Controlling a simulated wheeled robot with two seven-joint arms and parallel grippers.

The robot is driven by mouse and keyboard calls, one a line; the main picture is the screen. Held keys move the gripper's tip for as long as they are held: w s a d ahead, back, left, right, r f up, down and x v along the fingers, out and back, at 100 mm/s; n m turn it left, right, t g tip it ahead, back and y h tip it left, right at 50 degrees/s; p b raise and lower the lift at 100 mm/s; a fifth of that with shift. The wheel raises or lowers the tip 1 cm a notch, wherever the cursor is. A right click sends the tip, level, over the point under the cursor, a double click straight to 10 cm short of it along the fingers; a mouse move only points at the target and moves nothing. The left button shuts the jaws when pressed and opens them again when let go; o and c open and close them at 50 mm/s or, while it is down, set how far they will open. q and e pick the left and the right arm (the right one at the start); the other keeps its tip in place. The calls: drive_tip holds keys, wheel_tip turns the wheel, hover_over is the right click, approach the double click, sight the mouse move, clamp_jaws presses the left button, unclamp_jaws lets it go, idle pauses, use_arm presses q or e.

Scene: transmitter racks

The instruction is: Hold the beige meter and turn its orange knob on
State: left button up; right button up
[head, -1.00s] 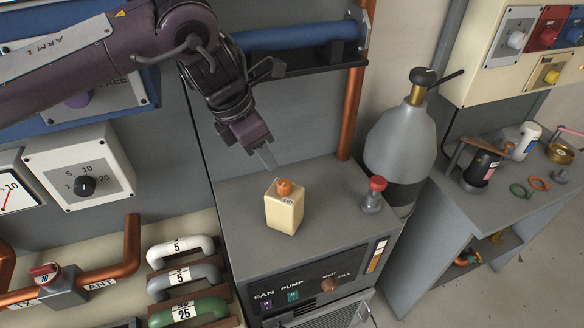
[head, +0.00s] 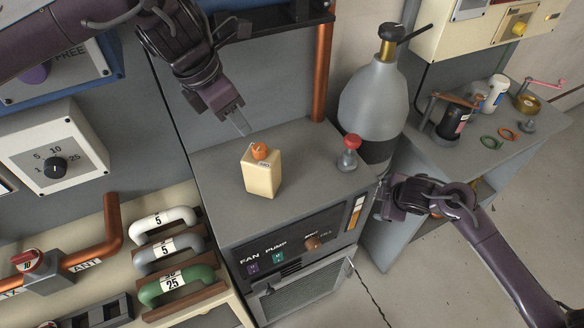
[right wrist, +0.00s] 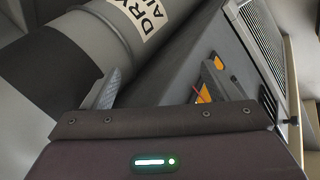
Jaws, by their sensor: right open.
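The beige meter (head: 263,178) stands upright on the top of the grey cabinet (head: 215,193). Its orange knob (head: 260,151) sits on its top, with a small label beside it. My left gripper (head: 243,128) hangs above and just behind the meter, pointing down, apart from it; its finger gap cannot be made out. My right gripper (head: 380,208) is at the right side of the cabinet, lower than its top and away from the meter. In the right wrist view my right gripper (right wrist: 160,88) is open, with nothing between its fingers.
A red-capped grey valve (head: 349,153) stands right of the meter. A grey gas cylinder (head: 372,100) stands behind it. A side bench (head: 470,165) holds several small items. Coloured handles (head: 170,250) lie left of the cabinet.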

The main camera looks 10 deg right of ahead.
drive_tip(key=a+r+n+t+y, duration=0.2)
drive_tip(key=a+r+n, duration=0.15)
drive_tip(key=r, duration=0.75)
drive_tip(key=m+g+y, duration=0.2)
drive_tip(key=y, duration=0.6)
approach(277, 170)
wheel_tip(277, 170, down, 3)
drive_tip(key=w+d, duration=0.1)
drive_tip(key=d, duration=0.1)
drive_tip(key=a+m, duration=0.1)
drive_tip(key=a, duration=0.1)
drive_tip(key=w+a+y, duration=0.1)
drive_tip(key=a, duration=0.1)
drive_tip(key=w+a+m+y, duration=0.1)
drive_tip(key=a, duration=0.1)
drive_tip(key=shift+a+f+m, duration=0.15)
drive_tip(key=shift+f+m, duration=0.1)
drive_tip(key=shift+m, duration=0.1)
drive_tip(key=x, duration=0.7)
drive_tip(key=shift+a+f, duration=0.2)
drive_tip(key=shift+a, duration=0.05)
drive_tip(key=c, duration=1.3)
drive_tip(key=shift+c, duration=0.2)
